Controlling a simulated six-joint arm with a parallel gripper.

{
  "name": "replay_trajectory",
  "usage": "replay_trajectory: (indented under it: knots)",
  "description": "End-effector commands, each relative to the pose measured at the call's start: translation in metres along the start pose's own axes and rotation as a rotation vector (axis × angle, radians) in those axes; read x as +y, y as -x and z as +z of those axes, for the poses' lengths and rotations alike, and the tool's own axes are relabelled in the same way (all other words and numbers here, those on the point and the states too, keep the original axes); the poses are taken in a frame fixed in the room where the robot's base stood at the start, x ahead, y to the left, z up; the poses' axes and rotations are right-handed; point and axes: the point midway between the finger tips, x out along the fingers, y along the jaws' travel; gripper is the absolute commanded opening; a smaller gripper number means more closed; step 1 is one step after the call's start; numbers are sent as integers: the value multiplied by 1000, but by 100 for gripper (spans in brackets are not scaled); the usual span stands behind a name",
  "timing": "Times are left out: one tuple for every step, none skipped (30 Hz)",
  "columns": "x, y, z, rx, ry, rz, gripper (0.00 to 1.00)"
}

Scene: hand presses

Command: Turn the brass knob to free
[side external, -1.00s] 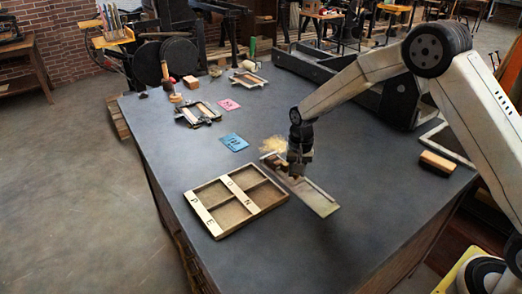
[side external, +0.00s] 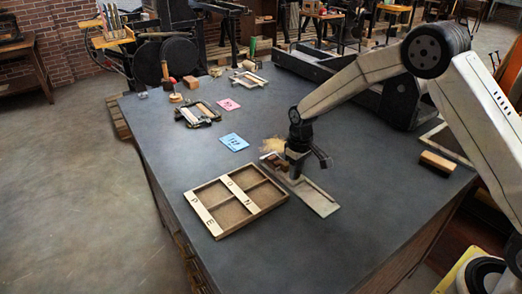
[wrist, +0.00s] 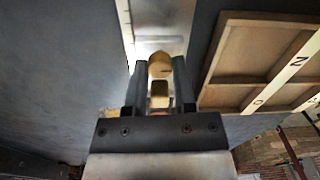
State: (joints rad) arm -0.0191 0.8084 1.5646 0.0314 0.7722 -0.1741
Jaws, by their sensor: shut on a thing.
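A long flat metal tray with a raised edge (side external: 318,200), like a composing stick, lies on the dark bench top. In the wrist view its pale bed (wrist: 150,18) runs away beyond my fingers. My gripper (side external: 295,176) is down at the tray's far part in the side view. In the wrist view my gripper's two fingers (wrist: 160,72) are shut on the brass knob (wrist: 160,62), one on each side. A second small brass-coloured piece (wrist: 160,90) shows between the fingers, nearer the palm. In the side view my gripper hides the knob.
A wooden compartment tray with lettered strips (side external: 213,222) lies just left of the metal tray. A blue card (side external: 234,142), a pink card (side external: 229,104) and a small metal frame (side external: 198,114) lie farther back. A wood-topped block (side external: 437,162) is at right. The bench front right is clear.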

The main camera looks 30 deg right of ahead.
Motion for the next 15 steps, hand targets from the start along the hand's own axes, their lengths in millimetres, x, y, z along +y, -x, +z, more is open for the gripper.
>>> replay_trajectory:
  knots:
    - [0, 1, -1, 1, 12, 0, 0]
    - [0, 1, -1, 1, 18, 0, 0]
    - [0, 1, -1, 1, 25, 0, 0]
    - [0, 1, -1, 1, 29, 0, 0]
    - [0, 1, -1, 1, 32, 0, 0]
    - [0, 1, -1, 1, 35, 0, 0]
    - [0, 1, -1, 1, 36, 0, 0]
    - [0, 1, -1, 1, 37, 0, 0]
    - [0, 1, -1, 1, 37, 0, 0]
    - [0, 1, -1, 1, 37, 0, 0]
    - [0, 1, -1, 1, 37, 0, 0]
    - [0, 1, -1, 1, 37, 1, 0]
    - [0, 1, 0, 1, 37, 1, 0]
    - [0, 1, 0, 1, 37, 1, 0]
    - [0, 1, 0, 1, 37, 1, 0]
